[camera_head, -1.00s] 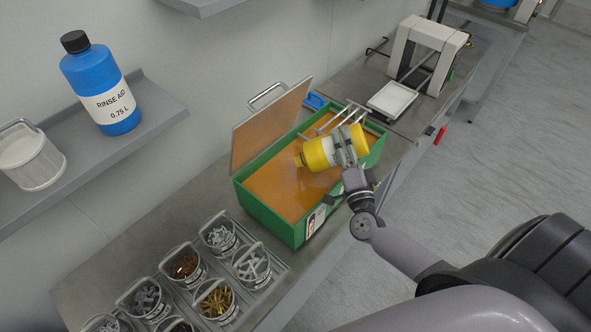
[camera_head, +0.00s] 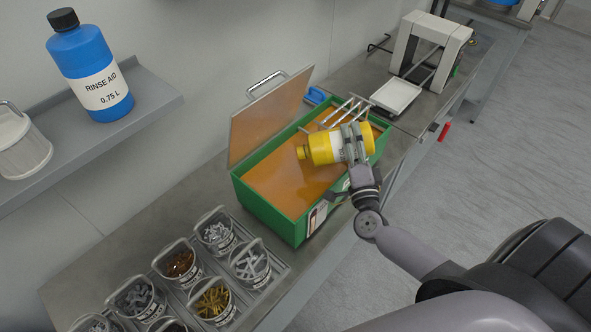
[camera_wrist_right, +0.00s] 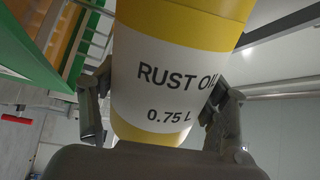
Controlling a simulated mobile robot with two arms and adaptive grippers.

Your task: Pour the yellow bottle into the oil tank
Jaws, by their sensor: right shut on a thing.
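The yellow bottle (camera_head: 320,147) has a white label reading "RUST OIL 0.75 L" in the right wrist view (camera_wrist_right: 165,85). My right gripper (camera_head: 355,143) is shut around its body, with one finger on each side (camera_wrist_right: 155,110). The bottle lies nearly level above the oil tank, its yellow neck end pointing left and slightly down. No stream is visible from it. The oil tank (camera_head: 270,219) is a green box filled with orange-brown liquid, its lid (camera_head: 268,115) standing open at the back. My left gripper is not in view.
A wire rack (camera_head: 345,111) sits at the tank's far end. Several small buckets of metal parts (camera_head: 213,302) stand in front of the tank. A blue rinse aid bottle (camera_head: 92,70) stands on the wall shelf. A white press-like frame (camera_head: 430,40) stands beyond the tank.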

